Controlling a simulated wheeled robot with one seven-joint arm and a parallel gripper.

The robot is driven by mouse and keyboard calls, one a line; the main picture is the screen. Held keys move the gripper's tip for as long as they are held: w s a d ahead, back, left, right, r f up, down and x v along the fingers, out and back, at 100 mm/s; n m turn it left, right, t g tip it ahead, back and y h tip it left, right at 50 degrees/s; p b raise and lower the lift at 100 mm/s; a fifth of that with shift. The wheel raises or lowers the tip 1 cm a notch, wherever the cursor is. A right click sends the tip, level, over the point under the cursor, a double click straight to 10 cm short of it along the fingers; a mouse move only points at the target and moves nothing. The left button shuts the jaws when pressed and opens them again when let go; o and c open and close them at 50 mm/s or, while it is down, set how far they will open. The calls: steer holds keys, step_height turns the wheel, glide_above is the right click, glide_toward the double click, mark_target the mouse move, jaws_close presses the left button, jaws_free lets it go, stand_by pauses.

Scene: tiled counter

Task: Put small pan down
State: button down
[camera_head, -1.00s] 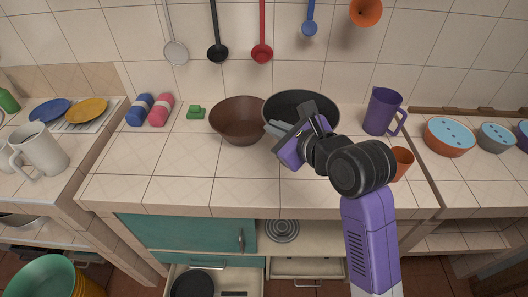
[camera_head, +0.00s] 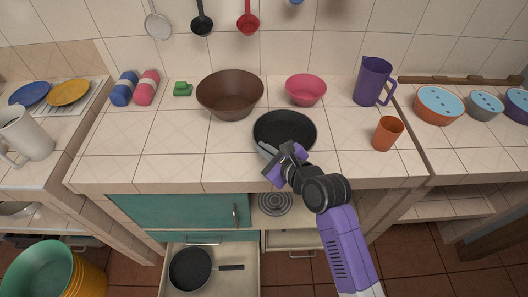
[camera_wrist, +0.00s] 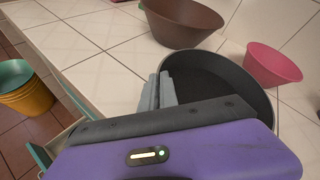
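The small pan (camera_head: 287,130) is black and round, and is level or nearly so over the front middle of the counter. I cannot tell whether its base touches the tiles. My gripper (camera_head: 268,151) is at the pan's near left rim. In the wrist view the grey fingers of my gripper (camera_wrist: 158,90) are close together on the near rim of the pan (camera_wrist: 220,85). The pan's handle is not visible.
A brown bowl (camera_head: 230,95) and a pink bowl (camera_head: 306,90) stand behind the pan. An orange cup (camera_head: 387,133) and a purple pitcher (camera_head: 373,82) are to the right. The counter front left is clear. Another pan (camera_head: 190,268) lies in the open drawer below.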

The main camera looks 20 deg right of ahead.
steer(key=shift+f, duration=0.6)
steer(key=shift+f, duration=0.15)
steer(key=c, duration=1.6)
jaws_free()
steer(key=v, duration=1.2)
steer(key=shift+d, duration=0.1)
